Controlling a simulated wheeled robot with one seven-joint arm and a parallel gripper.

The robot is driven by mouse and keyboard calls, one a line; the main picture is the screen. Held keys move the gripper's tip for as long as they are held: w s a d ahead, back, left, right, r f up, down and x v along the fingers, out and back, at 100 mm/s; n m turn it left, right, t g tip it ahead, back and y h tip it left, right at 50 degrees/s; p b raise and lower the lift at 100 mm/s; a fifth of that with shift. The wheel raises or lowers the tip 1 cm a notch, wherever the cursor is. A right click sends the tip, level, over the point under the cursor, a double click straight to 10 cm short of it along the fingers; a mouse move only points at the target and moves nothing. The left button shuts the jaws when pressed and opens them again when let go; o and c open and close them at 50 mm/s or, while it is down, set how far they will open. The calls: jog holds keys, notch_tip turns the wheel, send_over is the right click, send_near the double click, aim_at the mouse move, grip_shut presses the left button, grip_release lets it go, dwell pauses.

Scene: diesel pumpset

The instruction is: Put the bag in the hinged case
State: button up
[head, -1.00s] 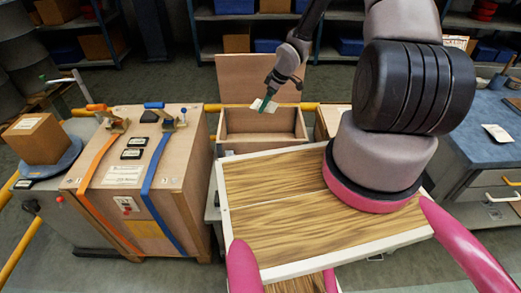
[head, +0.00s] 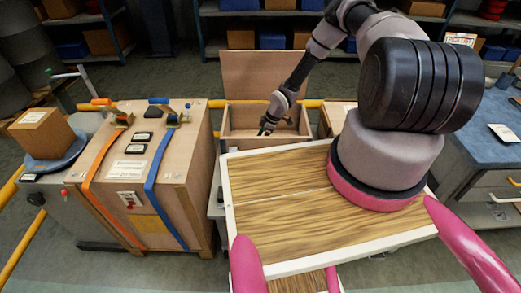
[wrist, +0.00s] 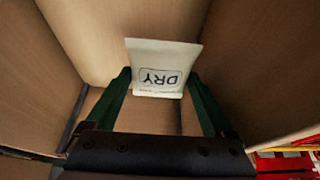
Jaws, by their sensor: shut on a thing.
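The bag (wrist: 163,66) is a small white packet printed "DRY", seen in the wrist view. My gripper (wrist: 159,77) is shut on it, with one dark green finger at each side. The hinged case (head: 236,138) is a wooden box in the head view, with its lid (head: 265,76) standing open at the back. My gripper (head: 266,128) is at the case's opening in the head view. Wooden walls surround the bag in the wrist view. The bag is hidden or too small to make out in the head view.
A large wooden crate (head: 125,172) with orange and blue straps stands left of the case. A wood-grained top with a white edge (head: 280,205) lies in front of the case. A blue-topped bench (head: 490,120) is at the right. Shelves line the back.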

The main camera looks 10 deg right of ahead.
jog(key=shift+f, duration=3.1)
jog(key=o, duration=1.2)
jog(key=shift+f, duration=0.15)
jog(key=v, duration=1.2)
jog(key=shift+r, duration=0.2)
